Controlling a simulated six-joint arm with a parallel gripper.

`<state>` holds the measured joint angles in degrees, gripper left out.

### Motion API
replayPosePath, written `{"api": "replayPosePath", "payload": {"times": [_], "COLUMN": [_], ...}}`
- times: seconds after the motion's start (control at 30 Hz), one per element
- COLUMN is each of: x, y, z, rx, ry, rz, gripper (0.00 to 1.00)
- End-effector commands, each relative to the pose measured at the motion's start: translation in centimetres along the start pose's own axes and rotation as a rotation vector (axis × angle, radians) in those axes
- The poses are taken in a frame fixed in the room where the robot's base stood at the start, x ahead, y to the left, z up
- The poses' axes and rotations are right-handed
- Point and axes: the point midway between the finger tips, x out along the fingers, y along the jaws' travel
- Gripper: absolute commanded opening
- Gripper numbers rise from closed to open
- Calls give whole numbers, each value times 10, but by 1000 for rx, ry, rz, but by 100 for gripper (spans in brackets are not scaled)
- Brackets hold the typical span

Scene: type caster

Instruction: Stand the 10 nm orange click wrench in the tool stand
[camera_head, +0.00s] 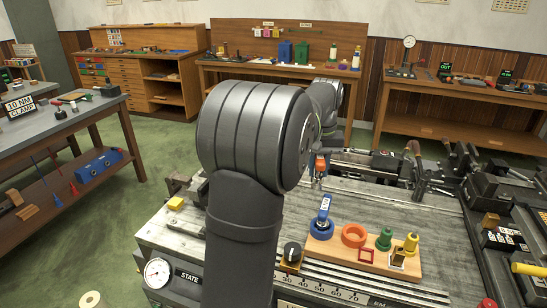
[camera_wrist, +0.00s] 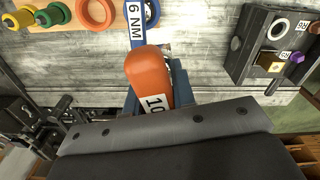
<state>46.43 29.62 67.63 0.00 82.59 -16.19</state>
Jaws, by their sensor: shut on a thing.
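The orange click wrench (camera_wrist: 147,72), with a white label reading 10, is between the blue-grey jaws of my gripper (camera_wrist: 156,98) in the wrist view. My gripper is shut on it. In the head view a small orange part of the wrench (camera_head: 320,163) shows beyond my arm, above the bench; its lower part is hard to make out. The likely tool stand is a wooden board (camera_head: 405,277) on the bench. It bears an empty-looking orange ring (camera_head: 353,235) and a blue 6 NM wrench (camera_head: 323,211) standing in a blue ring.
Green (camera_head: 384,240) and yellow (camera_head: 411,243) pegs stand on the board, right of the orange ring. A dark box (camera_wrist: 262,48) with small parts is at the upper right in the wrist view. Dark vises and fixtures (camera_head: 480,190) crowd the bench's right side.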

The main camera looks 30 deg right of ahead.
Motion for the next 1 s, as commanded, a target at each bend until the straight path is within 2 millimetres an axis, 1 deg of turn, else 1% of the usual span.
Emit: {"api": "replayPosePath", "payload": {"times": [0.03, 0.1, 0.2, 0.3, 0.4, 0.5, 0.6, 1.0], "x": [4, 9, 15, 36, 50, 59, 63, 63], "y": [21, 43, 70, 90, 104, 112, 116, 115], "z": [11, 24, 42, 54, 62, 69, 71, 72], "rx": [39, 82, 136, 188, 227, 250, 261, 262], "ry": [-3, -3, -3, -5, -3, -3, -1, -1], "rz": [-1, -1, -1, -2, -1, -1, 0, 0], "gripper": [0, 0, 0, 0, 0, 0, 0, 0]}}
